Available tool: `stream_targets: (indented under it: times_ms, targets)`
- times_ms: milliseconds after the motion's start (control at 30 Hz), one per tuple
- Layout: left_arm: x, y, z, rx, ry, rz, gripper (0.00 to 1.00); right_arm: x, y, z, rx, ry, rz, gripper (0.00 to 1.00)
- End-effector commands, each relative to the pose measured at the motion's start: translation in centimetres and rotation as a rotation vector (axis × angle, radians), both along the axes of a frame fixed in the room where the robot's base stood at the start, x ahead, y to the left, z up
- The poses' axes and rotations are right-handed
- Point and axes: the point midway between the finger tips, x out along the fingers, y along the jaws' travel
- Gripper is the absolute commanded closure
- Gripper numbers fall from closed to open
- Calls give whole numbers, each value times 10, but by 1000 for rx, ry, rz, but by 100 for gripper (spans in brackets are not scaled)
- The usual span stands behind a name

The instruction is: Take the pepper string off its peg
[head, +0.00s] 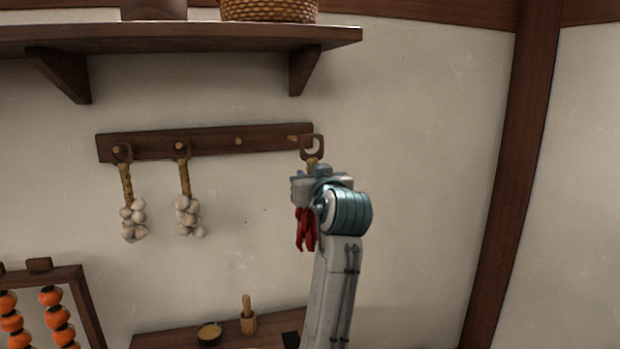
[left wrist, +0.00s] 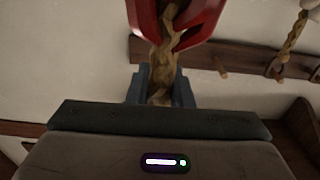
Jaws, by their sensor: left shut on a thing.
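The pepper string has a brown loop (head: 312,147) at its top and red peppers (head: 306,230) hanging below. My left gripper (head: 318,172) is shut on its braided cord, between loop and peppers. In the left wrist view the braided cord (left wrist: 164,70) runs between the fingers (left wrist: 160,92), with red peppers (left wrist: 165,22) at the top of the picture. The rightmost peg (head: 292,138) shows just left of the loop. No peg shows inside the loop's opening, so the loop looks off the peg and beside it. My right gripper is not in view.
The peg rail (head: 210,142) holds two garlic strings (head: 133,215) (head: 188,212) at its left; a bare peg (head: 238,141) is between. A shelf (head: 180,36) with a basket (head: 270,10) is above. A post (head: 515,170) stands right; the wall between is clear.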

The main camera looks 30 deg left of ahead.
Motion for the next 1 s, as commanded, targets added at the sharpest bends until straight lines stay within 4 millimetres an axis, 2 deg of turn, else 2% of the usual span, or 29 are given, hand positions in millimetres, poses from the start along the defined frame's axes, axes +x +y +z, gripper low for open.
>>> stream_targets:
  times_ms: [1000]
  targets:
    - [-28, -30, 2, -1, -1, -2, 100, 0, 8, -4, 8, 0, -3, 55]
